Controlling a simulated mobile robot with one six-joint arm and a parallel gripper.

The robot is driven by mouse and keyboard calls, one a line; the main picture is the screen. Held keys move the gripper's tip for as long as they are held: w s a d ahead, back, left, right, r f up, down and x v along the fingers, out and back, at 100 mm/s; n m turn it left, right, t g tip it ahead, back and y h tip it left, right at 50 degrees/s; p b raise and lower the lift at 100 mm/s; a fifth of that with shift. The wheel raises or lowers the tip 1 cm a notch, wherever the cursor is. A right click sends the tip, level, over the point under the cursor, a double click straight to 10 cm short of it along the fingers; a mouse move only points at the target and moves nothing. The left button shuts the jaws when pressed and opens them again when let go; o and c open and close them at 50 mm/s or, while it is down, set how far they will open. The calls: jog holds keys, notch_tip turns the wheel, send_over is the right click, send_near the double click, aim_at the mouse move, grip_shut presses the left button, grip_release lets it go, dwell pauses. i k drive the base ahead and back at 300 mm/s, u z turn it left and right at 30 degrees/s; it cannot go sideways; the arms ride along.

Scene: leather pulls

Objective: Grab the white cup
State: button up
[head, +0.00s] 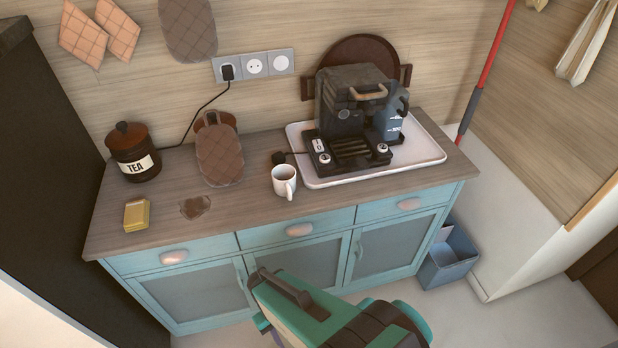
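The white cup (284,182) stands upright on the wooden counter, near its front edge and just left of the white tray. Its handle faces the front, and its inside looks dark. My gripper (262,284) is at the bottom of the head view, in front of the cabinet doors. It is lower in the picture than the cup and apart from it. My own green and black arm parts hide much of it, so its fingers do not show clearly.
A coffee machine (350,112) and a blue-grey jug (391,122) stand on the white tray (429,152). A tea jar (133,152), an oven mitt (220,157), a yellow box (137,214) and a brown leaf-shaped piece (195,207) are left of the cup. A blue bin (449,262) stands on the floor.

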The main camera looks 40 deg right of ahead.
aim_at(283, 176)
jog(key=z, duration=0.7)
jog(key=k, duration=0.95)
jog(key=u, duration=0.05)
jog(key=i, duration=0.8)
